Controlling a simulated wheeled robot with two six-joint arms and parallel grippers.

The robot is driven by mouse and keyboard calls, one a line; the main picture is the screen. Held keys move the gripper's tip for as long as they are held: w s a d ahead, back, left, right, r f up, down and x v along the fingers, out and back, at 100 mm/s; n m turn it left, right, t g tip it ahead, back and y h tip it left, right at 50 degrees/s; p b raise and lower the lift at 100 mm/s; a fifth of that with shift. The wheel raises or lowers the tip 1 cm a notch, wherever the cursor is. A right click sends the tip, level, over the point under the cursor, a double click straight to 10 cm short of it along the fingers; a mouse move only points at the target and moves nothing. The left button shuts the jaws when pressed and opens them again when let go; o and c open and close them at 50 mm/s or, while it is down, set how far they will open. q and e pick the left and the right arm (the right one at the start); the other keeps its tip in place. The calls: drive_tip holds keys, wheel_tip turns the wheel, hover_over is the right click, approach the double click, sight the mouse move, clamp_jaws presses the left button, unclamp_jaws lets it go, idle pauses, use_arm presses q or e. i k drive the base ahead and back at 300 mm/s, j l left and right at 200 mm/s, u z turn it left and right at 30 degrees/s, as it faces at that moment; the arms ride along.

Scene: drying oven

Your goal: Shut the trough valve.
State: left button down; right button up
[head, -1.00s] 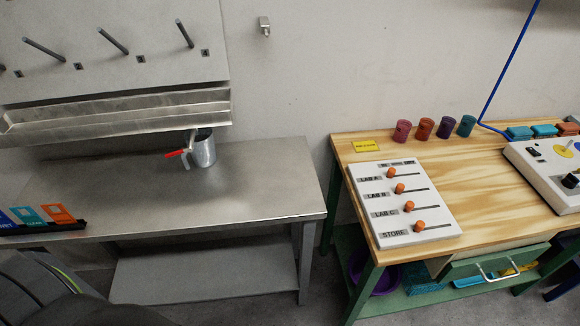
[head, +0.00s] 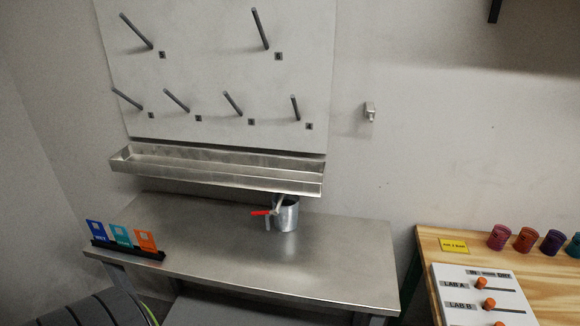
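The metal trough (head: 215,171) hangs on the wall under the peg board. A valve with a red lever handle (head: 262,212) is at the underside of the trough's right end, with the lever pointing left, roughly level. A metal jug (head: 287,216) stands on the steel table under the valve outlet. Whether water is flowing cannot be seen. Neither of my grippers is in the head view.
The steel table (head: 330,262) is mostly clear. A black rack (head: 125,250) with blue, teal and orange cards stands at its left. A wooden bench (head: 430,245) with a slider panel (head: 455,288) and several coloured cups is at right. A wall hook (head: 369,112) sits right of the peg board (head: 215,75).

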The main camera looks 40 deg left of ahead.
sight(265, 213)
drive_tip(key=u, duration=1.3)
drive_tip(key=k+u, duration=0.15)
drive_tip(key=u, duration=0.3)
drive_tip(key=k+u, duration=0.15)
drive_tip(key=u, duration=0.35)
drive_tip(key=k+u, duration=0.1)
drive_tip(key=u, duration=0.35)
